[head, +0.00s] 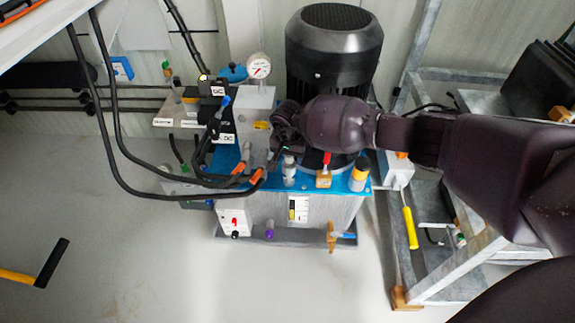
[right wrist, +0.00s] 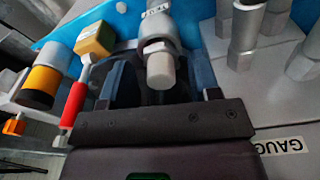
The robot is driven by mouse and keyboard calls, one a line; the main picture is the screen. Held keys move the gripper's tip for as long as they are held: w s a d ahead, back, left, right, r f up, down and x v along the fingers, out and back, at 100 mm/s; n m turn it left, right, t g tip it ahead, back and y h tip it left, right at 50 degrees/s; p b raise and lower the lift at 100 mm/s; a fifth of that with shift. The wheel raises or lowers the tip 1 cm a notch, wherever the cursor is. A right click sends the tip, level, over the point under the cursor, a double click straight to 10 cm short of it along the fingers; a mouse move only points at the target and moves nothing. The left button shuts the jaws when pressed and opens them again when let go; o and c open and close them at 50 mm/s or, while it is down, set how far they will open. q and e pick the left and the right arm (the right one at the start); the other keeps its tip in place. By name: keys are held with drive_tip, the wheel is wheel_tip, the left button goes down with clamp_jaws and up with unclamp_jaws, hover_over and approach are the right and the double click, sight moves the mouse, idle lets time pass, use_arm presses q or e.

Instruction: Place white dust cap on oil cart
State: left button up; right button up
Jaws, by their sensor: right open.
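The oil cart (head: 330,212) is a grey tank with a blue top and a large black motor, in the middle of the head view. In the right wrist view, a pale grey-white cylinder that looks like the white dust cap (right wrist: 161,71) is at a labelled metal fitting (right wrist: 155,28). My right gripper (right wrist: 162,82) is open, with one dark finger on each side of this cap. Contact cannot be told. In the head view my right gripper (head: 283,146) reaches down over the cart's top and its fingertips are hard to make out. My left gripper is not in view.
A red-handled valve (right wrist: 74,104) and an orange-and-grey cylinder (right wrist: 42,77) stand left of the gripper. Metal fittings (right wrist: 246,35) stand to the right. Black hoses (head: 135,185) with orange ends cross the cart's left side. A grey metal frame (head: 460,265) stands at right. The floor at left is mostly clear.

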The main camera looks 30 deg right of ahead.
clamp_jaws()
idle(0.4)
